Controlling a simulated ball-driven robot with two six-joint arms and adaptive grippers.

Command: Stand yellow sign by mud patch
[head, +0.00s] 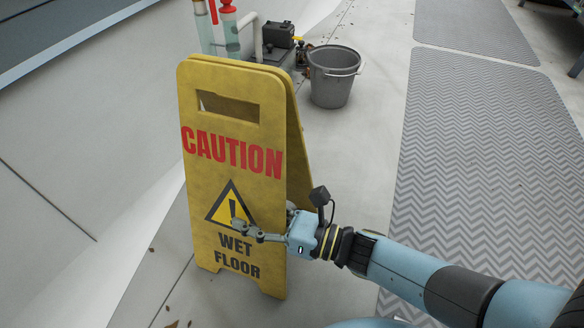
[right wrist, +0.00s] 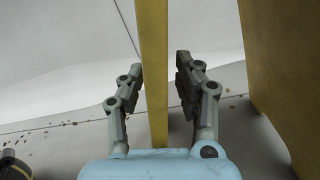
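The yellow sign (head: 232,110) stands upright and opened on the pale floor, with "CAUTION WET FLOOR" on its front panel. My right gripper (head: 242,230) is at the lower front panel, one finger across its face. In the right wrist view the edge of a yellow panel (right wrist: 154,60) runs between the two fingers of the right gripper (right wrist: 160,78). The fingers are apart, with a gap on each side of the panel. The sign's other panel (right wrist: 275,70) is to the right. No mud patch can be made out. My left gripper is not in view.
A grey bucket (head: 333,78) stands behind the sign, near red-topped pipes (head: 229,28) and a dark box (head: 278,33). A patterned grey walkway mat (head: 490,170) lies on the right. A pale wall (head: 70,150) is on the left. Small brown bits lie on the floor.

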